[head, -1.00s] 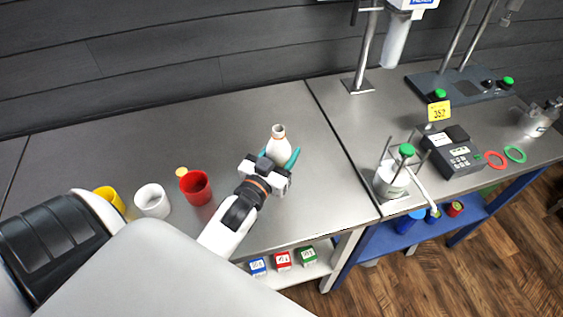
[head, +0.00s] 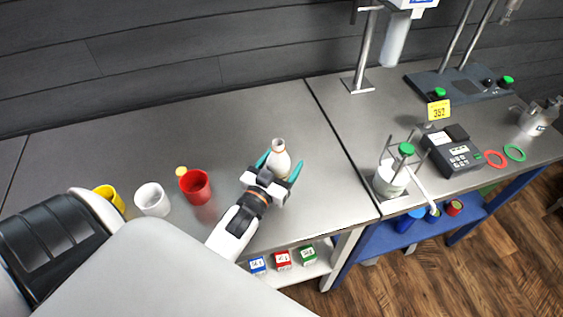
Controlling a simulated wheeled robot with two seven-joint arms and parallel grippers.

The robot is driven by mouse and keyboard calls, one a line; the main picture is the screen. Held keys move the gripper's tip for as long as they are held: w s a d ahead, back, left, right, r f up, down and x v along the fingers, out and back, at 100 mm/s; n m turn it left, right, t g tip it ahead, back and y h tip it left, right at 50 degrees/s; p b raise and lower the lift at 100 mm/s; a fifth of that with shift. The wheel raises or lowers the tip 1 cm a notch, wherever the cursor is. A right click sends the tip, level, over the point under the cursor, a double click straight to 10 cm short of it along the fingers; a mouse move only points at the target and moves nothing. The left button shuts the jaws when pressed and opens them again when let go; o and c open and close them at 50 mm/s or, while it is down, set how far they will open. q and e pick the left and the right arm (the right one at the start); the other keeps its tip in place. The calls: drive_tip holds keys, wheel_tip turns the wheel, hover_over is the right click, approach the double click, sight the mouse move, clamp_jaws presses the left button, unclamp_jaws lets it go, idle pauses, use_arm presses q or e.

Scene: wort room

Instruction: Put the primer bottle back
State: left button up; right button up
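A small white bottle (head: 279,160) with an orange-brown ring at its neck stands upright on the grey bench; I take it to be the primer bottle. My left gripper (head: 281,166) has its two teal fingers spread, one on each side of the bottle. I cannot tell whether the fingers touch it. The gripper body hides the bottle's lower part. My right gripper is not in view.
A red cup (head: 196,187), a white cup (head: 152,200) and a yellow cup (head: 109,198) stand left of my arm. The bench behind the bottle is clear.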

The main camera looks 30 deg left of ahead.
use_arm(q)
drive_tip(key=shift+r, duration=0.15)
drive_tip(key=s, duration=0.3)
drive_tip(key=s+b, duration=0.1)
drive_tip(key=s, duration=0.3)
drive_tip(key=s+b, duration=0.1)
drive_tip(key=s, duration=0.2)
drive_tip(key=shift+s+d, duration=0.35)
drive_tip(key=shift+d, duration=0.05)
drive_tip(key=shift+s+b, duration=0.3)
drive_tip(key=shift+s, duration=0.4)
